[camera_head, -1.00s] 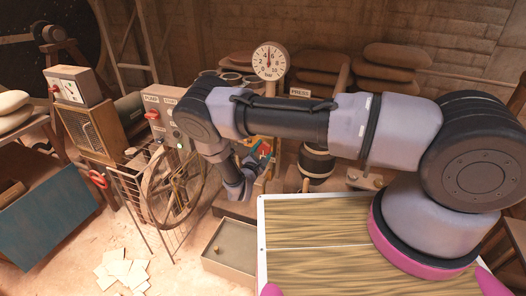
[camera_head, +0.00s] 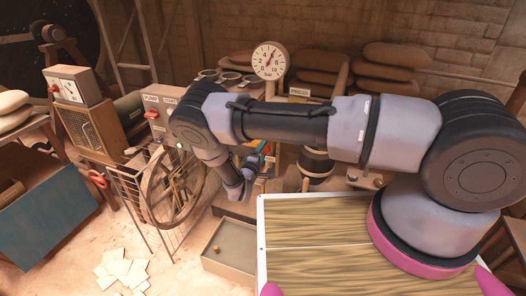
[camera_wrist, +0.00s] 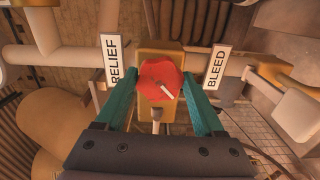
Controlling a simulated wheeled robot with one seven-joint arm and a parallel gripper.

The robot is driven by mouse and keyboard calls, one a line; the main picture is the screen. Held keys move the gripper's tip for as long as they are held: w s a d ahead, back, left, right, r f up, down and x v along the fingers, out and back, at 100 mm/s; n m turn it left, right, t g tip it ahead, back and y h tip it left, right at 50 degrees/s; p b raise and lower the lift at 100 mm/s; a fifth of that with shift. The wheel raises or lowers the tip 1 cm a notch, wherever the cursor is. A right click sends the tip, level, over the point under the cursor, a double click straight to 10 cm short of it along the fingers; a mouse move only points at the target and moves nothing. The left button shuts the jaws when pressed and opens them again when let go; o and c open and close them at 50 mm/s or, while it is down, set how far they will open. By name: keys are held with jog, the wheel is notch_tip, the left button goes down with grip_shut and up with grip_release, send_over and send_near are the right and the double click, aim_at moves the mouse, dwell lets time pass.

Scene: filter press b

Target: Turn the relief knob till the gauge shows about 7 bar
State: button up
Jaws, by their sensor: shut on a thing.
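The red relief knob (camera_wrist: 158,74) sits on a brass-coloured block in the wrist view, with a white pointer mark slanting to the lower right. My gripper (camera_wrist: 161,88) has its two teal fingers closed on the knob's left and right sides. The RELIEF sign (camera_wrist: 115,61) stands left of the knob. In the head view my gripper is mostly hidden behind my arm. The round white gauge (camera_head: 270,61) stands in the back middle, marked in bar from 0 to 10. Its needle points up and slightly right, at about 6.
A BLEED sign (camera_wrist: 217,67) is on the right, near a pale pipe fitting. In the head view a spoked handwheel (camera_head: 172,187) and wire cage stand left of my wrist. An open grey tray (camera_head: 230,247) lies below. Stacked sacks (camera_head: 390,70) lie behind.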

jog(key=shift+m, duration=0.3)
jog(key=shift+f, duration=0.1)
jog(key=o, duration=1.4)
jog(key=shift+c, duration=0.2)
jog(key=shift+s, duration=0.1)
jog(key=v, duration=1)
jog(key=shift+s+a, duration=0.15)
jog(key=shift+s, duration=0.15)
